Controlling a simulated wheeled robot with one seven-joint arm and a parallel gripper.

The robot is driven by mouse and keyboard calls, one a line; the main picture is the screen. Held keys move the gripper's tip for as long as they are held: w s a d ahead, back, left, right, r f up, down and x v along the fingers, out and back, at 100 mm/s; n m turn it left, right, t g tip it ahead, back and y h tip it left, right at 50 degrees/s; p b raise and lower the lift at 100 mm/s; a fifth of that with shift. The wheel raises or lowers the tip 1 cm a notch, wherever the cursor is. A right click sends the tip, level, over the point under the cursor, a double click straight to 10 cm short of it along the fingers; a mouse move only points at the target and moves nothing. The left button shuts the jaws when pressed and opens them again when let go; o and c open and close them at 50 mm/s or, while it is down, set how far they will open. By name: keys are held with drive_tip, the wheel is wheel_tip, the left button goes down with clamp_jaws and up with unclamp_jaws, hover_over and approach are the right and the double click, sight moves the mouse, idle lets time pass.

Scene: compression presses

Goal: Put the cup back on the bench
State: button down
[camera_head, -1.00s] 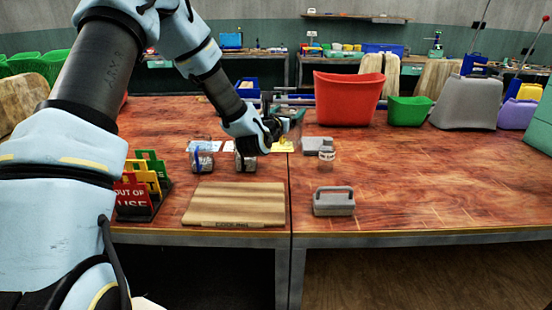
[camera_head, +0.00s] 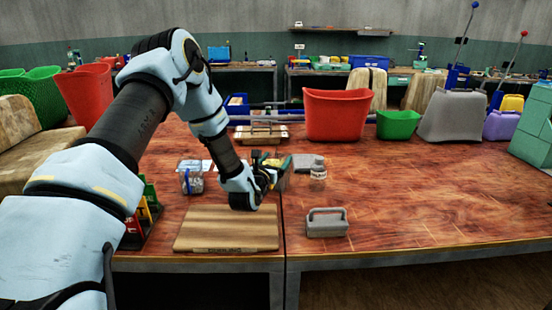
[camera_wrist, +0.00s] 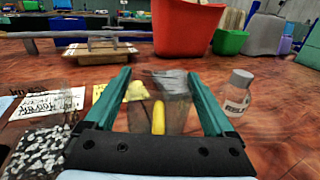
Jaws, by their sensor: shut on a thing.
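My gripper (camera_head: 275,172) is over the red-brown bench (camera_head: 420,200), near the seam between its two tops. In the wrist view its teal fingers (camera_wrist: 160,98) are closed on a clear, dark-tinted cup (camera_wrist: 176,88), one finger on each side. A yellow strip shows in or through the cup. In the head view the cup is mostly hidden by the gripper. I cannot tell whether its base touches the bench.
A capped bottle (camera_head: 318,172) stands close right of the gripper. A clear jar (camera_head: 190,180) stands left. A wooden board (camera_head: 228,230) and a grey handled block (camera_head: 327,223) lie in front. Red (camera_head: 336,115) and green (camera_head: 397,124) bins stand behind. The bench's right part is clear.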

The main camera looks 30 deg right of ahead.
drive_tip(key=shift+f, duration=0.15)
unclamp_jaws()
drive_tip(key=shift+a+r, duration=0.1)
drive_tip(key=shift+r, duration=0.1)
drive_tip(key=shift+b+v, duration=2.05)
drive_tip(key=shift+v, duration=3.9)
drive_tip(key=shift+s+f, duration=0.1)
